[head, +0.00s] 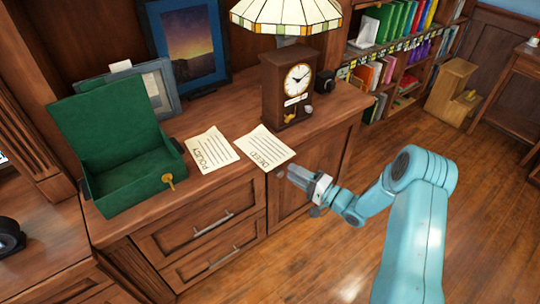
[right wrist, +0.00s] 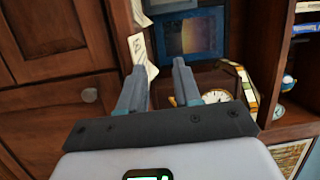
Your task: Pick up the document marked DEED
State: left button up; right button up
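The document marked DEED (head: 265,147) is a cream sheet lying flat on the wooden cabinet top, its near corner at the front edge. A second sheet marked POLICY (head: 211,151) lies to its left. My right gripper (head: 294,174) is in front of the cabinet, just right of and below the DEED sheet's near corner, apart from it. In the right wrist view its two fingers (right wrist: 158,75) stand apart with nothing between them. A pale sheet (right wrist: 142,50), probably the DEED, shows beyond the left finger there. My left gripper is not in view.
An open green box (head: 115,150) with a key stands left of the papers. A wooden clock (head: 290,85) and a stained-glass lamp (head: 285,14) stand behind the DEED. Framed pictures (head: 188,40) lean at the back. Open floor (head: 320,260) lies in front of the cabinet.

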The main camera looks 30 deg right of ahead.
jog(key=m+h, duration=0.2)
send_near(275, 160)
jog(key=x, duration=1)
jog(key=shift+a+f, duration=0.1)
grip_shut()
